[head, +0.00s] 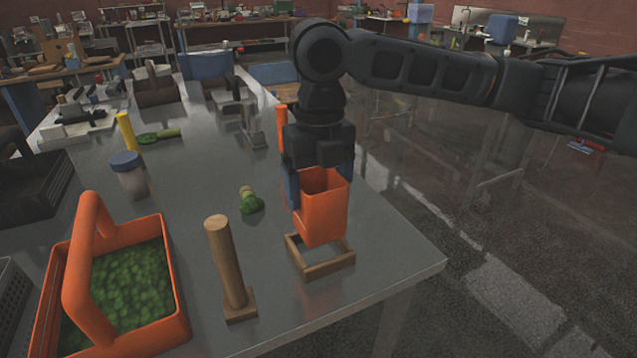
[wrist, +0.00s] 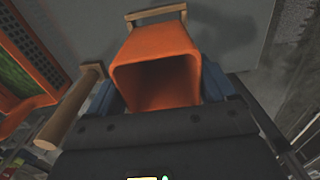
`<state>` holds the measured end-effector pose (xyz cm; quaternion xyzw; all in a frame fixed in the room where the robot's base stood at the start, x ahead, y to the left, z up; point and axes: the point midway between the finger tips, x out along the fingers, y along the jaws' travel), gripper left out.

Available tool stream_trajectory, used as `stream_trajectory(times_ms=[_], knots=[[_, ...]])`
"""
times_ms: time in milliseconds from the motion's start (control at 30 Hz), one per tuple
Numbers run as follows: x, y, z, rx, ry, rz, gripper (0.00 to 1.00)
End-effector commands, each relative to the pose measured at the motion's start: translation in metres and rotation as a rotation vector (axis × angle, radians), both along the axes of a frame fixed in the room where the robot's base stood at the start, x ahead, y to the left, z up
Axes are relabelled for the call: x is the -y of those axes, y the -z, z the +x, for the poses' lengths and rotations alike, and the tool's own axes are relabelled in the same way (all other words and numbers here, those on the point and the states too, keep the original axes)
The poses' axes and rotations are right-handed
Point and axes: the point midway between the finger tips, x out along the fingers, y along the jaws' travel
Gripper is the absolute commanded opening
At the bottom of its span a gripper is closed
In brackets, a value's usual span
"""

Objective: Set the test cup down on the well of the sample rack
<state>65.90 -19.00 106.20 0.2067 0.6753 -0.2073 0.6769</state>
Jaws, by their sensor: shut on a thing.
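The test cup is an orange square cup (head: 321,208), held upright with a slight tilt. My gripper (head: 320,185) is shut on it, and its blue fingers show on both sides of the cup (wrist: 155,75) in the wrist view. The sample rack is a low square wooden frame (head: 329,268) near the table's front right corner. The cup hangs at the frame's rear part and overlaps its opening in the head view. In the wrist view part of the frame (wrist: 157,12) shows beyond the cup. Whether the cup's base touches the rack is hard to tell.
A wooden post on a square base (head: 226,262) stands just left of the rack. An orange basket of green pieces (head: 175,325) is at the front left. A green-topped item (head: 250,203) and a blue-lidded jar (head: 130,175) stand farther back. The table's right edge is close to the rack.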

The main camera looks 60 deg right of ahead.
Motion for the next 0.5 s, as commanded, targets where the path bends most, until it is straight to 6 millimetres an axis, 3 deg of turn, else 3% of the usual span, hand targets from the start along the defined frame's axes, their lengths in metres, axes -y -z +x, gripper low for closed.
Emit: stream_trajectory(times_ms=[500], knots=[[0.000, 0.031, 0.000, -0.001, 0.000, -0.001, 0.52]])
